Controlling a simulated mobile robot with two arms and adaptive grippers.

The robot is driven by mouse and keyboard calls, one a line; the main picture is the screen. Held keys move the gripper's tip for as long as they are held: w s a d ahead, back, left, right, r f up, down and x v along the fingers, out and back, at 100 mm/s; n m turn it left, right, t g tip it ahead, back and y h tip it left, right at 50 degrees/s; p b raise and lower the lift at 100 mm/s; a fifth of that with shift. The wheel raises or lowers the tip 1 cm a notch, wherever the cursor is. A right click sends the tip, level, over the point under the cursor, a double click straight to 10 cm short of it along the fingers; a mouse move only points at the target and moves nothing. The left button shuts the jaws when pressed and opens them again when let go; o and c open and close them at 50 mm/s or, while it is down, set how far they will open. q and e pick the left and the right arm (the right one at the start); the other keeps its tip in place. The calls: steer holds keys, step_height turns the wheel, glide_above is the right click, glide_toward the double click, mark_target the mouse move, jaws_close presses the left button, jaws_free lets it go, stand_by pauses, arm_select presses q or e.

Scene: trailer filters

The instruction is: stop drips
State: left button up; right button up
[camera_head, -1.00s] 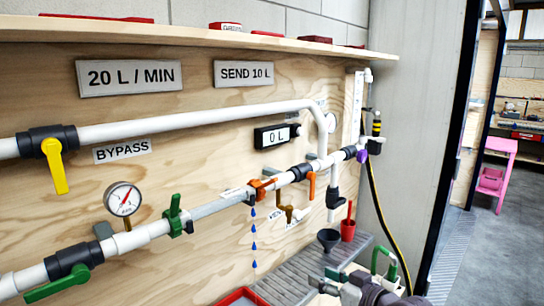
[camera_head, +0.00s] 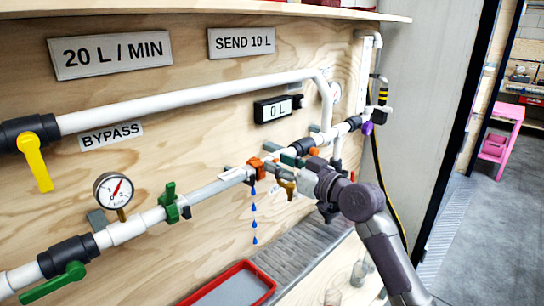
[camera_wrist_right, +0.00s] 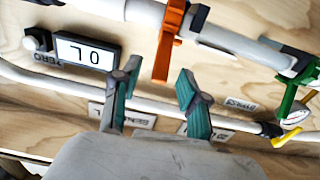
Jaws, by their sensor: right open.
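Blue drops (camera_head: 254,212) hang in a line below an orange fitting (camera_head: 262,168) on the lower white pipe (camera_head: 215,186). My right gripper (camera_head: 290,170) is at the pipe just right of that fitting, its teal fingers apart. In the right wrist view the open, empty fingers (camera_wrist_right: 155,92) point towards the panel, and a long orange part (camera_wrist_right: 168,45) on a pipe lies beyond them, apart from them. I cannot tell whether it is the dripping fitting. A green-handled valve (camera_head: 169,203) is left of the drip. My left gripper is not in view.
The meter (camera_head: 277,109) reads 0 L above the pipe. The bypass pipe has a yellow handle (camera_head: 37,160); a pressure gauge (camera_head: 114,190) and another green handle (camera_head: 57,281) are lower left. A red tray (camera_head: 247,287) lies below the drip. A shelf (camera_head: 300,9) overhangs the panel.

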steer(key=shift+x, duration=1.5)
steer(key=shift+c, duration=0.2)
jaws_close()
